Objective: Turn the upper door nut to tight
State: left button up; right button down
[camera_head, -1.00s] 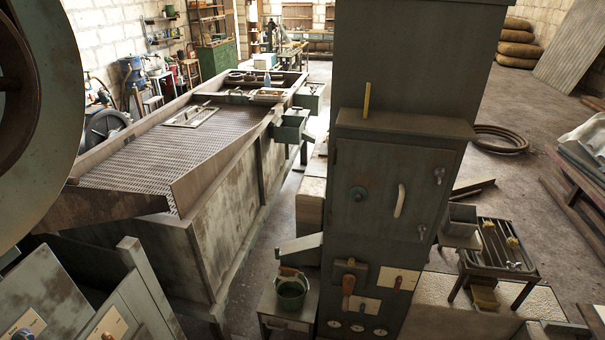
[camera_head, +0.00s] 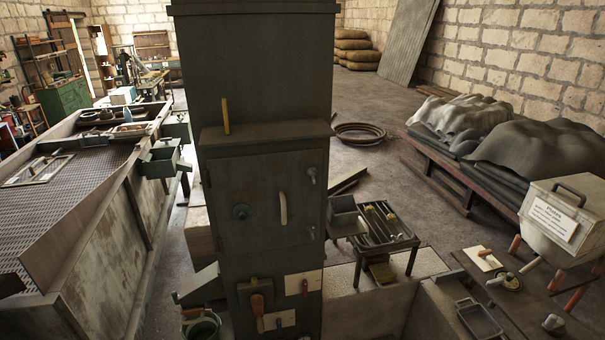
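A tall dark green cabinet (camera_head: 255,75) stands in the middle of the view. Its closed-looking door (camera_head: 262,185) has a pale curved handle (camera_head: 283,208) and a teal round knob (camera_head: 241,211). The upper door nut (camera_head: 312,174) is a small grey metal fitting at the door's upper right edge. A lower fitting (camera_head: 312,232) sits below it on the same edge and is hard to make out. I cannot tell how tight either is. Neither of my grippers is in view.
Below the door are an orange-brown lever (camera_head: 257,303) and pale plates. A long grated trough (camera_head: 90,190) stands at left. A low slatted stand (camera_head: 385,228) is right of the cabinet. A bench with a labelled box (camera_head: 560,220) is at right. Open floor lies behind the stand.

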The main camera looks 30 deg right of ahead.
aim_at(312, 171)
jog(key=u, duration=2.35)
jog(key=k, duration=1.05)
jog(key=z, duration=1.65)
jog(key=i, duration=0.5)
jog(key=z, duration=0.05)
